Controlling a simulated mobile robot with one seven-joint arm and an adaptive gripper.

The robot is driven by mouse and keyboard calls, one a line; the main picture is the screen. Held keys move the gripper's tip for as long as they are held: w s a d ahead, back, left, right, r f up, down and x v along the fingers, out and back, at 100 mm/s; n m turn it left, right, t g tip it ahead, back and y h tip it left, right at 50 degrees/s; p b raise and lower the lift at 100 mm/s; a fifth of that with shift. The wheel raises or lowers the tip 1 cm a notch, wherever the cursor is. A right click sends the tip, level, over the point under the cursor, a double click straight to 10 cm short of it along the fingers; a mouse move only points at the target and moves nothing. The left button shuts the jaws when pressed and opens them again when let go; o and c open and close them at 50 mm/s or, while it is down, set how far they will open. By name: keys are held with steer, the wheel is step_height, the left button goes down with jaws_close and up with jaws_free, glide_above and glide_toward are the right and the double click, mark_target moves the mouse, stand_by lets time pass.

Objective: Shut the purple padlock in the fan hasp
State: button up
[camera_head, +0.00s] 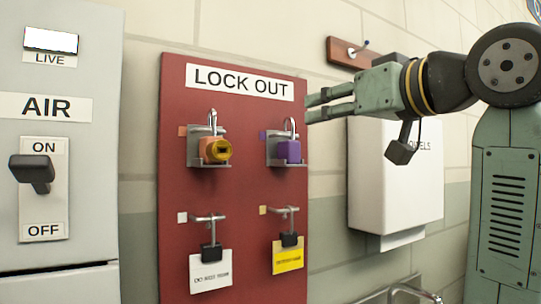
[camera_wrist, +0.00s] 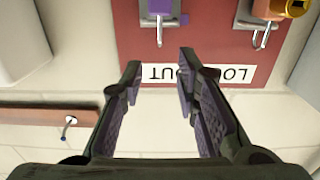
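The purple padlock (camera_head: 290,151) sits upright in a grey metal holder (camera_head: 271,150) at the upper right of the red LOCK OUT board. Its silver shackle points up; I cannot tell whether it is locked. The padlock also shows at the top edge of the wrist view (camera_wrist: 160,7), partly cut off. My gripper (camera_head: 308,107) is open and empty, above and to the right of the padlock, apart from it. In the wrist view its two fingers (camera_wrist: 160,70) are spread, pointing towards the board. I cannot make out a fan hasp.
The red board (camera_head: 235,190) also holds an orange-and-yellow padlock (camera_head: 215,150), a white tag (camera_head: 211,270) and a yellow tag (camera_head: 288,257). A towel dispenser (camera_head: 395,190) and a wooden hook rack (camera_head: 345,54) are right of it. A grey AIR switch cabinet (camera_head: 95,180) stands left.

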mark_target(292, 117)
steer(key=p+x, duration=0.4)
steer(key=x, duration=0.7)
steer(key=shift+w+r, duration=0.1)
steer(key=shift+r, duration=0.05)
steer(key=shift+c, duration=0.5)
jaws_close()
